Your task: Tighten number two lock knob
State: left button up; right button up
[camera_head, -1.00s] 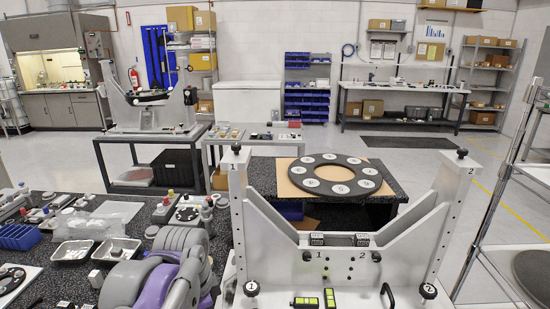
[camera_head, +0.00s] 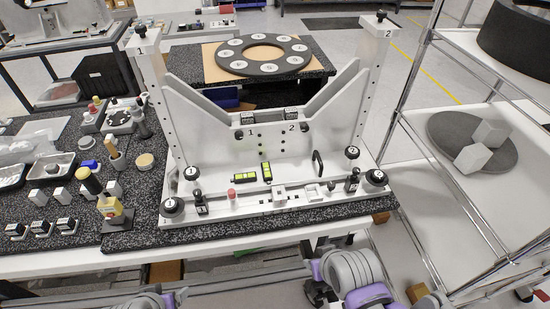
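The mirror fixture (camera_head: 280,165) stands upright on the front table. A black knob (camera_head: 304,127) sits beside a printed "2" on its crosspiece, with a matching knob (camera_head: 240,134) beside the "1". Another black knob (camera_head: 381,15) tops the right post, marked "2"; one (camera_head: 140,27) tops the left post. Round black knobs (camera_head: 352,152) (camera_head: 376,178) stand at the base's right end, and others (camera_head: 190,173) (camera_head: 172,206) at its left. I cannot tell how tight any knob is. Purple and grey links of my arms show at the bottom edge, below the table; neither gripper can be made out.
A ring-shaped plate with numbered discs (camera_head: 263,55) lies on a table behind. Left of the fixture are a yellow-and-black device (camera_head: 114,214), trays (camera_head: 52,167) and small parts. A wire shelf rack (camera_head: 420,125) stands close on the right, holding a round grey plate (camera_head: 473,144).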

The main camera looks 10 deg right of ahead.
aim_at(377, 178)
jog(key=k+l+u, duration=0.15)
jog(key=l, duration=0.3)
jog(key=l+u, duration=0.1)
jog(key=l, duration=0.3)
jog(key=k+l+u, duration=0.15)
jog(key=l, duration=0.25)
